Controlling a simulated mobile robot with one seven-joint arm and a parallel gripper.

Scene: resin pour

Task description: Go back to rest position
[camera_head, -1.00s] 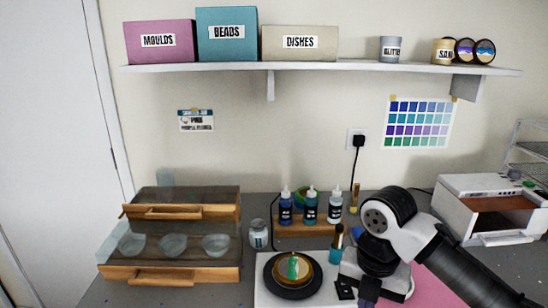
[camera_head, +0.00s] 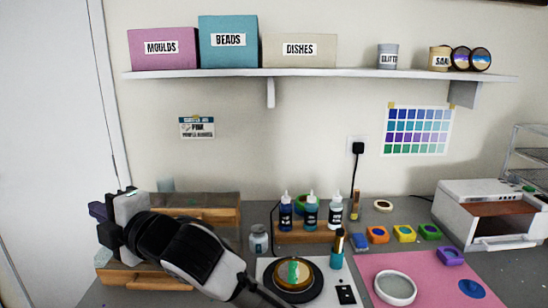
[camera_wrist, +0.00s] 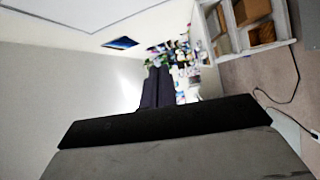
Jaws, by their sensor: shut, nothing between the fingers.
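My gripper (camera_head: 100,211) is at the left in the head view, raised in front of the wooden drawer unit (camera_head: 215,212), with its dark fingers pointing left. In the wrist view its two dark fingers (camera_wrist: 157,88) lie side by side, shut and empty. My forearm crosses the lower left of the head view and hides much of the drawer unit and its dishes.
A black turntable (camera_head: 292,280) carries a gold and green piece. Dropper bottles (camera_head: 311,212) stand on a wooden rack behind it. A pink mat (camera_head: 440,290) holds a white round dish (camera_head: 395,288). Several coloured pots (camera_head: 404,233) and a white oven-like box (camera_head: 488,215) are at the right. A shelf (camera_head: 330,72) runs above.

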